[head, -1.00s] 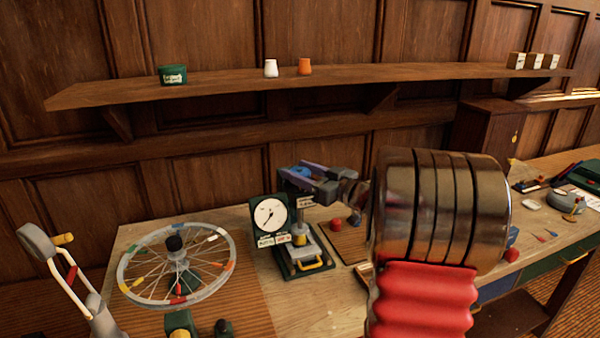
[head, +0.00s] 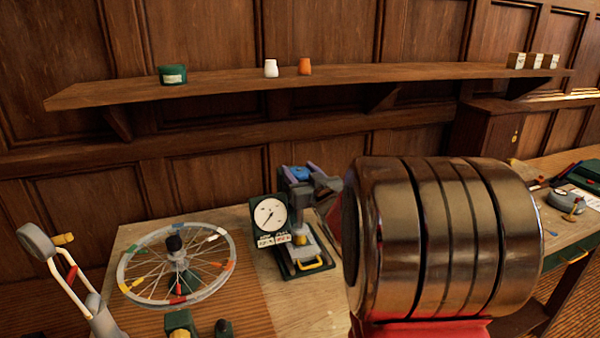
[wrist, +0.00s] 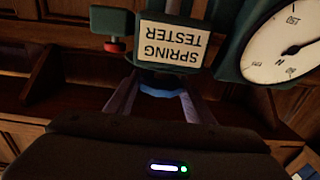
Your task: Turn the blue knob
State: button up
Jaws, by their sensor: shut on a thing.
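The blue knob (head: 301,173) sits at the top of the green spring tester (head: 282,262), at the back of the bench. My gripper (head: 299,177) is around the knob, with its fingers shut on opposite sides. In the wrist view, the blue knob (wrist: 161,91) shows as a blue arc between the two fingers (wrist: 160,101), below the upside-down SPRING TESTER label (wrist: 172,42). Most of the knob is hidden there by the tester's head and my gripper. The tester's white dial (head: 269,216) faces forward.
A spoked wheel (head: 135,293) lies on the bench to the left of the tester. A shelf (head: 225,85) with small containers runs above on the panelled wall. In the wrist view, a red knob (wrist: 115,46) sticks out beside the label. My arm hides the bench right of the tester.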

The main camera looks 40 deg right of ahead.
jog(key=shift+r+m+h, duration=0.1)
jog(key=shift+m+h, duration=0.2)
jog(key=shift+h, duration=0.3)
jog(key=o, duration=1.1)
jog(key=shift+c, duration=0.2)
jog(key=v, duration=1.3)
jog(key=shift+s, duration=0.4)
jog(key=shift+a+r, duration=0.1)
jog(key=shift+a, duration=0.05)
